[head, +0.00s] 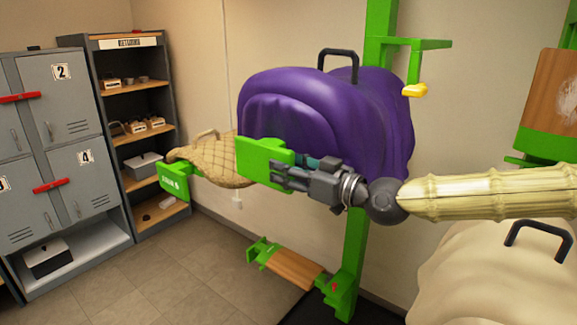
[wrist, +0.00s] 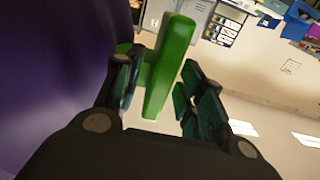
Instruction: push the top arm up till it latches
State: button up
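The green end plate (head: 262,160) of a rack arm shows in front of the purple saddle (head: 330,105); most of that arm is hidden under the saddle. My gripper (head: 290,170) is at the right side of this plate. In the wrist view, the green plate (wrist: 172,65) stands edge-on between the fingers of my gripper (wrist: 160,92). The fingers are apart, with a clear gap on the right finger's side; I cannot tell if the left finger touches.
A lower wooden arm (head: 292,268) with green ends sticks out from the post near the floor. A quilted tan pad (head: 215,160) is behind the plate at left. A cream saddle (head: 500,275) is at lower right. Lockers (head: 60,95) and shelves (head: 140,125) stand left; floor between is clear.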

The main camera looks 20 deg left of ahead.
grip_shut()
jog(key=shift+r, duration=0.1)
